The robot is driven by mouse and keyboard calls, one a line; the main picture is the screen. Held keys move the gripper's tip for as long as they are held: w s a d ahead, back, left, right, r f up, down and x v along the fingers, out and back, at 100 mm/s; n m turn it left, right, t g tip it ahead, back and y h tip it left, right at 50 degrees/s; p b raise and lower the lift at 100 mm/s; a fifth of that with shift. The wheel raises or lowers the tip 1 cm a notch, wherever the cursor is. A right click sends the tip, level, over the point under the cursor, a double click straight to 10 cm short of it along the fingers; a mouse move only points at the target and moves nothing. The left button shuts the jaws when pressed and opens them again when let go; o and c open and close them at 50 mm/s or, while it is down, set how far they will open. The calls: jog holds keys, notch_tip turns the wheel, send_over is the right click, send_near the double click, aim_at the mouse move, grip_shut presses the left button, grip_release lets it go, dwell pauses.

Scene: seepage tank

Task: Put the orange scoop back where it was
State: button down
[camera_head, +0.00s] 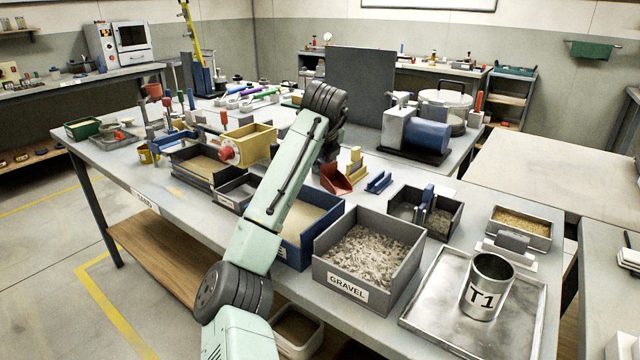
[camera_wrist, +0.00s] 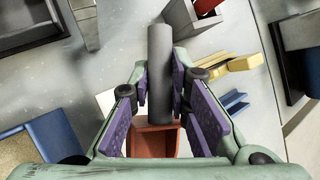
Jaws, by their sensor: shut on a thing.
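The orange scoop (camera_wrist: 155,141) has a reddish-orange open pan and a thick grey handle (camera_wrist: 159,60). In the wrist view the handle lies between the purple pads of my gripper (camera_wrist: 160,95), which is shut on it. The pan shows at the bottom, between the fingers. In the head view the scoop (camera_head: 335,179) is just right of my arm, near the middle of the table; my fingers there are mostly hidden behind the arm. I cannot tell whether the pan touches the table.
A yellow piece (camera_head: 355,162) and a small blue holder (camera_head: 379,182) stand right of the scoop. In front are a blue sand bin (camera_head: 295,250) and a gravel bin (camera_head: 385,278). A dark upright panel (camera_head: 360,88) and a blue motor (camera_head: 427,135) stand behind.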

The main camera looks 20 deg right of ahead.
jog(key=shift+f+p, duration=0.3)
jog(key=shift+f, duration=2)
jog(key=shift+f, duration=0.15)
jog(key=c, duration=1.5)
grip_release()
